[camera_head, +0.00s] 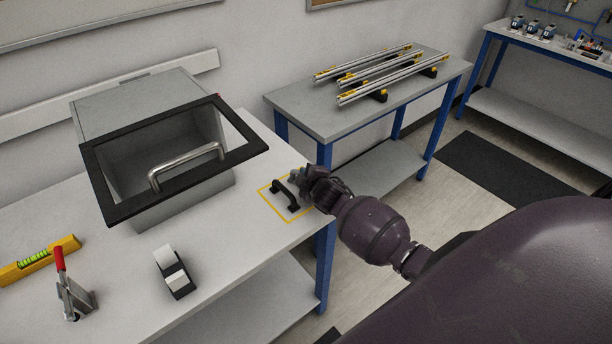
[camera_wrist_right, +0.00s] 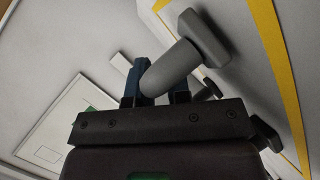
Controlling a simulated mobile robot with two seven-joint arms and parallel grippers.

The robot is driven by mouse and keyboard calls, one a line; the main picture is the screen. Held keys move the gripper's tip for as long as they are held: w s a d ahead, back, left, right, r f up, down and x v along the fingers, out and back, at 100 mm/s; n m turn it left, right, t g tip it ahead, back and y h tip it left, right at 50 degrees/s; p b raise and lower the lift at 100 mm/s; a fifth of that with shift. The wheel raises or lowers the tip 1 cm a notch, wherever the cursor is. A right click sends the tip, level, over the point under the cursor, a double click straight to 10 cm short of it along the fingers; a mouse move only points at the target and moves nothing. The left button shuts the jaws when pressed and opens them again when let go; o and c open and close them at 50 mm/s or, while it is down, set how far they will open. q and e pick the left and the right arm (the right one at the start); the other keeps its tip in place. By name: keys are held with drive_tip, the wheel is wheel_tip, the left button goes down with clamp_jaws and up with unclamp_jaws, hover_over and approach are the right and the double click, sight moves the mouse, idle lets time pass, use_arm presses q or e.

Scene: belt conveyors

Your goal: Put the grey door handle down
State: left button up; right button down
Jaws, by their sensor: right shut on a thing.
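My right gripper (camera_head: 306,179) is at the right edge of the white table, by a yellow taped square (camera_head: 290,221). In the right wrist view its blue fingers (camera_wrist_right: 158,82) are shut on the grey door handle (camera_wrist_right: 178,66), a thick round bar with a blocky foot. In the head view only a little of the grey handle (camera_head: 296,174) shows beside the gripper. The wrist view shows its foot close to the table surface; I cannot tell whether it touches. My left gripper is not in view.
A grey box with a black-framed window lid (camera_head: 110,215) stands left of the square. A tape dispenser (camera_head: 175,272), a red-handled clamp (camera_head: 72,290) and a yellow level (camera_head: 40,259) are nearer. A second table (camera_head: 300,112) holds metal rails behind.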

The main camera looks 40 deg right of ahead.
drive_tip(key=shift+f, duration=0.25)
drive_tip(key=c, duration=1.4)
unclamp_jaws()
drive_tip(key=shift+o, duration=0.2)
drive_tip(key=shift+r, duration=0.2)
drive_tip(key=v, duration=1.2)
drive_tip(key=shift+b, duration=0.3)
drive_tip(key=s+a+f+m+y, duration=0.1)
drive_tip(key=s+a+f+m, duration=0.2)
drive_tip(key=s, duration=0.3)
drive_tip(key=s+a+f+m+g, duration=0.1)
drive_tip(key=s+a+f+m, duration=0.1)
drive_tip(key=s, duration=0.5)
drive_tip(key=s+a+f+m+y, duration=0.1)
drive_tip(key=s+a+f+m, duration=0.2)
drive_tip(key=s+f, duration=0.3)
drive_tip(key=shift+s+a+m+g+y, duration=0.3)
drive_tip(key=shift+s+m+g, duration=0.1)
drive_tip(key=shift+m, duration=0.5)
